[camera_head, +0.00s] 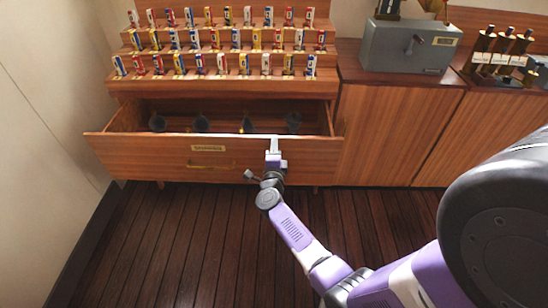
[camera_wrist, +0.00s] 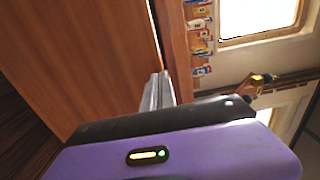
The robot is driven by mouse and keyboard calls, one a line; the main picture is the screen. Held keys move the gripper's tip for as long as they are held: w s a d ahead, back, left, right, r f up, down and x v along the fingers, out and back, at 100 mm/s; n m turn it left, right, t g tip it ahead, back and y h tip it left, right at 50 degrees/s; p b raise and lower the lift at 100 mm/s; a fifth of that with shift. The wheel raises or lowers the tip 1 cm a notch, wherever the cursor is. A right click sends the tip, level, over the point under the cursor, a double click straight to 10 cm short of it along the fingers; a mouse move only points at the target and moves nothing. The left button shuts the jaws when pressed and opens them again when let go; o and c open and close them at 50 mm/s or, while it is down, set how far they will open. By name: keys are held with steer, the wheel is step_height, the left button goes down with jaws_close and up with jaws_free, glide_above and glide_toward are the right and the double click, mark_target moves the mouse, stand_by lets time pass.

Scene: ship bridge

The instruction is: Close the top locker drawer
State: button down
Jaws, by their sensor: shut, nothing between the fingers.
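The top locker drawer (camera_head: 150,158) is a wide wooden drawer and is pulled open. It has a brass label plate and a brass handle on its front, and several dark round objects lie inside. My gripper (camera_head: 272,146) is shut and empty. In the head view its fingertips overlap the drawer front's upper part, right of the label plate; I cannot tell whether they touch it. In the wrist view the shut fingers (camera_wrist: 158,88) point at a broad wooden panel beside an edge. That view does not show the handle.
A stepped wooden rack (camera_head: 225,88) with several rows of small coloured items rises behind the drawer. A pale wall (camera_head: 45,100) is at left. The plank floor (camera_head: 190,240) is clear.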

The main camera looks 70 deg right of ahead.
steer(key=b+x, duration=1)
steer(key=x, duration=1)
steer(key=shift+d, duration=0.25)
steer(key=shift+f, duration=0.1)
steer(key=shift+a, duration=0.1)
